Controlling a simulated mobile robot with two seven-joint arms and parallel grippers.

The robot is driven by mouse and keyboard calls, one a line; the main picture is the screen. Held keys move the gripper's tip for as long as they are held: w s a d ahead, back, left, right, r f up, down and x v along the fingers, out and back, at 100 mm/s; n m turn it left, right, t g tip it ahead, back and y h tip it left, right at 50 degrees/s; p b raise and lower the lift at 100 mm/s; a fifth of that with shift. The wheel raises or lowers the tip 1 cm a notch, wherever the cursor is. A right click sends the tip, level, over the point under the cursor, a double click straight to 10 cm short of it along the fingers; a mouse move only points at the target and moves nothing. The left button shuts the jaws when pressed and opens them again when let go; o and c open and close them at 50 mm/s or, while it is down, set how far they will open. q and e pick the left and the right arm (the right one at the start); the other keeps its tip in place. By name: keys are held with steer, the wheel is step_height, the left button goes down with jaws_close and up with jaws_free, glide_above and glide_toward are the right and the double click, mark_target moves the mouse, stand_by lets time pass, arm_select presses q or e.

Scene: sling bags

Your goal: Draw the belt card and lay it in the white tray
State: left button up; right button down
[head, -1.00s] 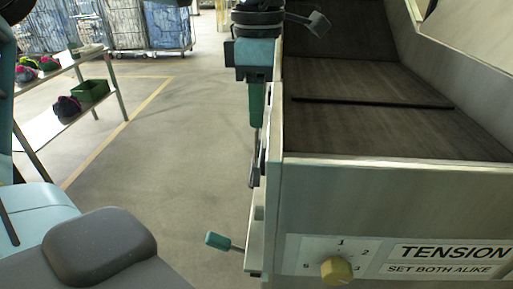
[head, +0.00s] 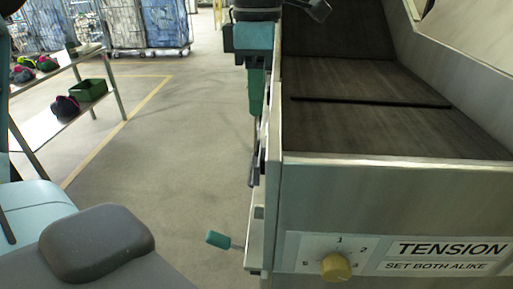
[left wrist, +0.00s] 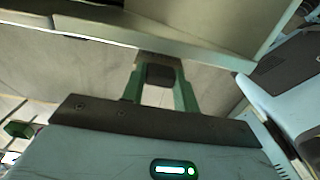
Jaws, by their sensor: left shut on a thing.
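My left gripper (head: 257,110) hangs fingers down beside the left edge of the metal machine (head: 400,190). In the left wrist view its green fingers (left wrist: 159,88) are shut on a small dark block (left wrist: 160,74). A brownish end shows just beyond the block. I cannot tell for certain whether this is the belt card. In the head view a thin grey strip shows below the fingers, close to the machine's side. I cannot make out the white tray in any view. My right gripper is not in view.
A lever with a green handle (head: 218,240) sticks out at the machine's lower left, near a yellow tension knob (head: 336,266). At the left, a shelf (head: 40,133) bears a green box (head: 88,90) and dark bags. Open floor (head: 185,130) lies between.

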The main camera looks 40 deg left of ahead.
arm_select(q)
steer(key=shift+r, duration=0.1)
steer(key=shift+r+p, duration=0.3)
steer(key=shift+r, duration=1.65)
